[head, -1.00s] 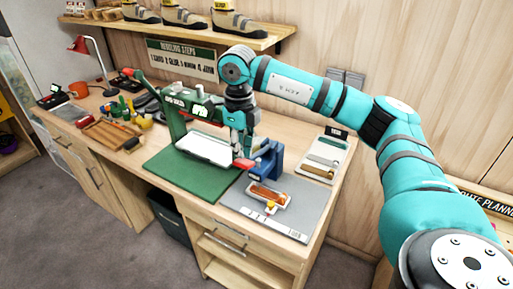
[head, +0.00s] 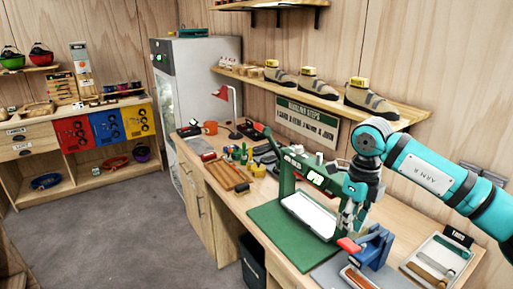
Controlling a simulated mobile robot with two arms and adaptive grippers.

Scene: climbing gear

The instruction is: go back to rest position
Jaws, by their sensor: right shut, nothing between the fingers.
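My right gripper (head: 349,222) hangs from the teal arm at the right, over the workbench (head: 233,212). It is shut and empty. It is in front of the right side of the green press (head: 287,175), close to the press's red-tipped part (head: 348,245) and the blue vise-like block (head: 374,247). I cannot tell whether it touches either. My left gripper is not in view.
The green mat (head: 283,234) lies under the press. A tray (head: 438,259) sits at the bench's right. A shelf with shoes (head: 322,92) runs above. Floor at left is clear.

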